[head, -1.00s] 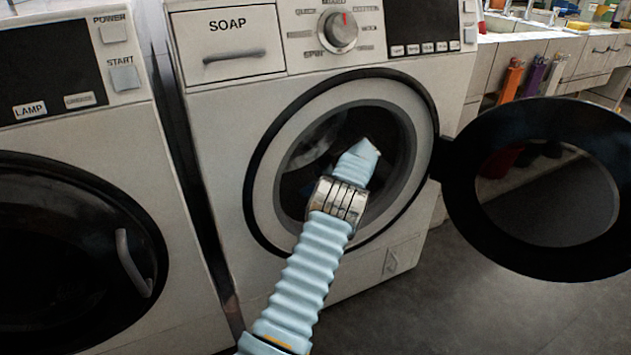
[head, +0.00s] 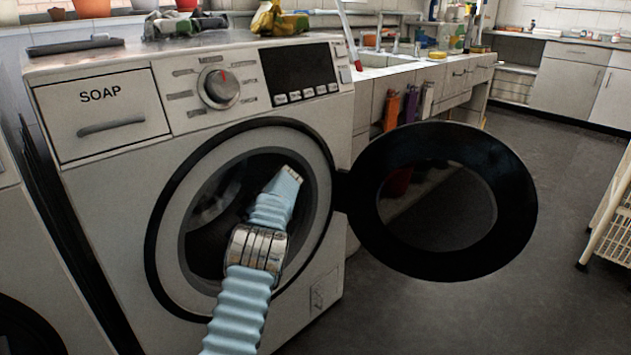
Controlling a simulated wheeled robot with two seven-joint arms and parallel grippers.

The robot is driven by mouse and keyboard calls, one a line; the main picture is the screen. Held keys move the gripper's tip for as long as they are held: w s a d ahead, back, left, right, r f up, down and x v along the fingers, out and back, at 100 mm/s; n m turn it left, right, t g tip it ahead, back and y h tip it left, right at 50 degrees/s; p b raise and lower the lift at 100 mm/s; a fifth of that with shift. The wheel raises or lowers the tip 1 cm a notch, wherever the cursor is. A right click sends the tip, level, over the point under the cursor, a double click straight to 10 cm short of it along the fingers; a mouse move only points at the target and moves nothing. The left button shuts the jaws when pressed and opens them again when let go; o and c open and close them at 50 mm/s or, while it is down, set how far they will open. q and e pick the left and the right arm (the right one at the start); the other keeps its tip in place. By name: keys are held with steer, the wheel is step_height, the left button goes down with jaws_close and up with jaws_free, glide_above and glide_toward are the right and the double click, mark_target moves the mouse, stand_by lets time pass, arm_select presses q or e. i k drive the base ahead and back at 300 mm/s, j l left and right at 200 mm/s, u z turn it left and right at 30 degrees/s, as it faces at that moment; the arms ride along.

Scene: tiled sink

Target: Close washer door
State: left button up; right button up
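The white washer (head: 290,130) stands at left centre in the head view. Its round black-rimmed door (head: 515,205) is wide open, swung out to the right of the opening on its hinge. The drum opening (head: 212,205) shows dark inside. My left gripper (head: 287,181), at the end of a light blue ribbed arm with a silver band, appears in front of the opening, left of the door and apart from it. I see no object in it; its two fingers cannot be told apart. My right gripper is out of view.
A second washer (head: 25,325) stands close on the left. Cloths (head: 280,20) lie on the washer top. A white rack (head: 612,215) stands at the right edge. Grey floor is free beyond the door.

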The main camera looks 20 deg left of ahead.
mark_target(465, 203)
steer(key=k+l, duration=0.75)
steer(key=l, duration=0.2)
